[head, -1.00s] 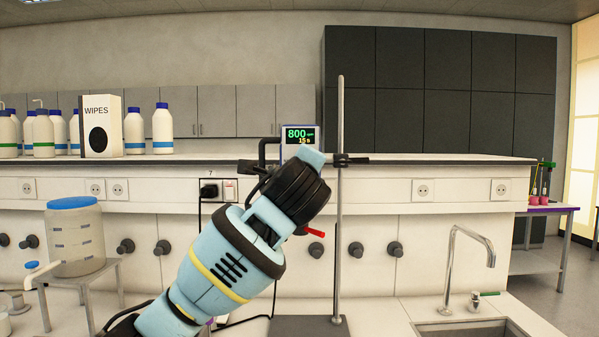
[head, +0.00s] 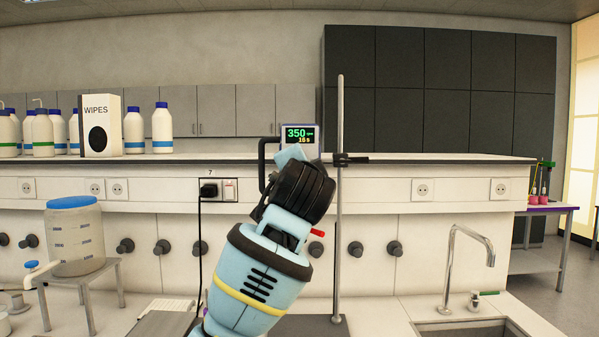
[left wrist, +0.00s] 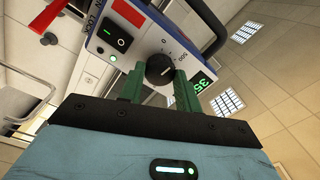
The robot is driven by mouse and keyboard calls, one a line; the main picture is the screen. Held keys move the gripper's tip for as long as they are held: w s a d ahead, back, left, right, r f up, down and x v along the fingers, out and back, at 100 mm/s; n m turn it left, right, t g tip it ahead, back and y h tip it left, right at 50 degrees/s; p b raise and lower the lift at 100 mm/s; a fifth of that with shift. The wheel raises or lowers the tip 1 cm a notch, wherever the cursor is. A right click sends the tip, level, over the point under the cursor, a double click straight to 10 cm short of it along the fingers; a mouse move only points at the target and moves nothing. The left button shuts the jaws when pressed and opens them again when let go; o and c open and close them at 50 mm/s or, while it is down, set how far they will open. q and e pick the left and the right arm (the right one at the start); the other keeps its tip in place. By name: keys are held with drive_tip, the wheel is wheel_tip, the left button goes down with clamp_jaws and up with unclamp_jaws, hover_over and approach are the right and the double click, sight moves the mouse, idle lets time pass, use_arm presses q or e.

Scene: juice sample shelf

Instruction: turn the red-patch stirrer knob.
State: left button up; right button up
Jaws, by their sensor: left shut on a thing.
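The stirrer's display (head: 299,136) shows in the head view beside the steel stand rod, reading 350 in green with a smaller 15 s below. Most of the stirrer is hidden behind my left arm there. In the left wrist view the stirrer's blue-edged light front (left wrist: 143,38) is tilted, with a black switch (left wrist: 115,33) and a small green light. The black round knob (left wrist: 159,70) with a white mark sits between the green fingers of my left gripper (left wrist: 160,84), which is shut on it. I cannot make out a red patch on the knob.
A steel rod (head: 339,220) with a clamp stands right of my left arm. A red lever (head: 317,232) shows by my wrist. A large jar (head: 75,240) on a stool stands left; a sink (head: 470,328) and tap (head: 447,265) lie right. A black cable hangs from the socket.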

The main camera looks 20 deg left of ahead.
use_arm(q)
drive_tip(key=shift+n, duration=3.8)
drive_tip(key=o, duration=1)
drive_tip(key=shift+c, duration=0.2)
drive_tip(key=v, duration=0.7)
drive_tip(key=shift+s+d, duration=0.2)
drive_tip(key=shift+s, duration=0.15)
